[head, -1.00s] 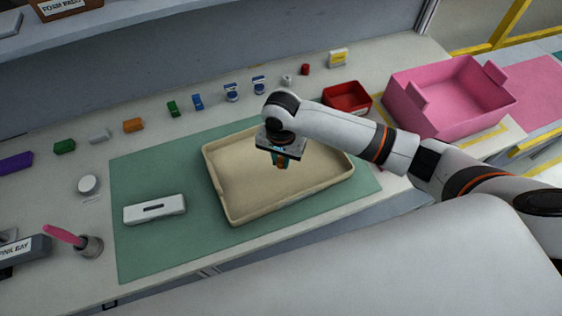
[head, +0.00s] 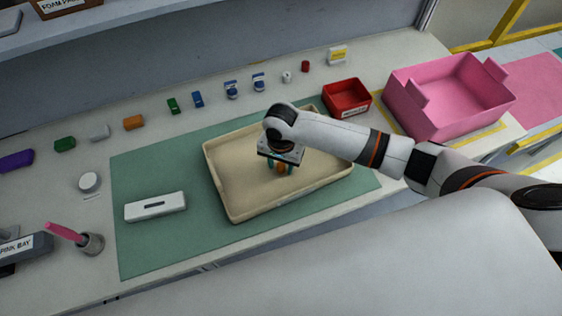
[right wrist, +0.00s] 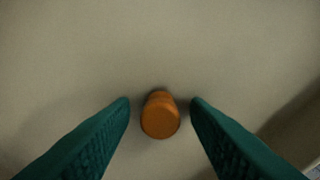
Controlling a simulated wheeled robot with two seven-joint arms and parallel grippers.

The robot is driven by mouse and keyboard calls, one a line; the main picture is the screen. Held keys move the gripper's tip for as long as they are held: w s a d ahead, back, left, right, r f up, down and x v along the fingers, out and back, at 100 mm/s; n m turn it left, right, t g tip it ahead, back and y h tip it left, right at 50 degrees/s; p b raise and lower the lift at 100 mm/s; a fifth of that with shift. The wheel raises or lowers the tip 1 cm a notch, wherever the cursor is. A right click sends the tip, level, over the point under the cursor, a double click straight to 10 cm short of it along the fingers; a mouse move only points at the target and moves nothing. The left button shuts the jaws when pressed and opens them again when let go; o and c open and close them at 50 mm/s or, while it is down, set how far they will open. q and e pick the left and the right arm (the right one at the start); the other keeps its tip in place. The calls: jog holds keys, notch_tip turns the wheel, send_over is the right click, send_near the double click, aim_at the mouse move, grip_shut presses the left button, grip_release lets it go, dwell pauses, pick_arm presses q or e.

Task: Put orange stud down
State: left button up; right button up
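The orange stud (right wrist: 160,116) stands on the floor of the beige tray (head: 232,212), between my right gripper's fingers; it also shows in the head view (head: 281,168). My right gripper (right wrist: 160,104) is open, with a clear gap between each green fingertip and the stud. My left gripper is not in view.
The tray lies on a green mat (head: 150,240) beside a white box (head: 155,206). Small coloured blocks line the back of the table. A red bin (head: 346,98) and a large pink bin (head: 450,95) stand to the right. The tray's left half is clear.

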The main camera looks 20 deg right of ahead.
aim_at(281, 165)
notch_tip(281, 165, up, 13)
jog(key=b, duration=0.1)
dwell(0.6)
jog(key=shift+f, duration=0.1)
dwell(0.4)
